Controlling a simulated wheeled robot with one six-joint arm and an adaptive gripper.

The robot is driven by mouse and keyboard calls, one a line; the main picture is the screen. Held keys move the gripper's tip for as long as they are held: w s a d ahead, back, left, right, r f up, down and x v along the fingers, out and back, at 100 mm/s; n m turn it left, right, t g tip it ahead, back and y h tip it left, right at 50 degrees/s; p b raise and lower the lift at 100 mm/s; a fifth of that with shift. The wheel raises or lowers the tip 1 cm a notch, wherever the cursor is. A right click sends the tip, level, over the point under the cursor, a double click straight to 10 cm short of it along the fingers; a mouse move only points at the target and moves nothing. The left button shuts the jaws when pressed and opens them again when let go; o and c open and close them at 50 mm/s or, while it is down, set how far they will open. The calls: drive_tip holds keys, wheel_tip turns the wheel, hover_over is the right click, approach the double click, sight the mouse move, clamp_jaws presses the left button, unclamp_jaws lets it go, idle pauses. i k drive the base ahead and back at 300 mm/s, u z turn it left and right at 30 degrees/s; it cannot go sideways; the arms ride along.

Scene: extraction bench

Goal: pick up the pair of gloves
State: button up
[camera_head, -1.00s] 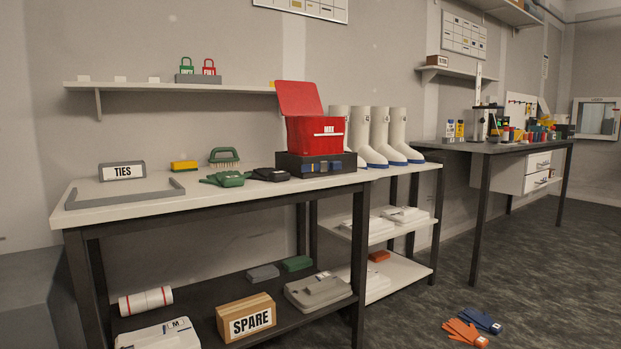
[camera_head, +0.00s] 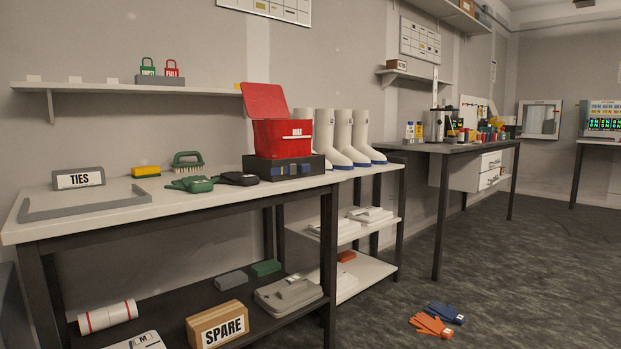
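Two gloves lie flat on the dark floor at the lower right of the head view. The orange glove (camera_head: 430,325) is nearer to me. The blue glove (camera_head: 445,313) lies just behind it and to the right, close to it or touching. On the bench stands another pair of hand-sized items, a green one (camera_head: 190,184) and a black one (camera_head: 238,178); I cannot tell exactly what they are. My gripper is not in view.
A long bench (camera_head: 120,212) with a lower shelf fills the left. A shelf unit with white boots (camera_head: 345,140) adjoins it. A second table (camera_head: 460,148) stands farther back. The floor (camera_head: 530,270) to the right of the gloves is clear.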

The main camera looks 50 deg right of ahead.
sight(235, 179)
drive_tip(key=z, duration=0.4)
drive_tip(key=i, duration=1)
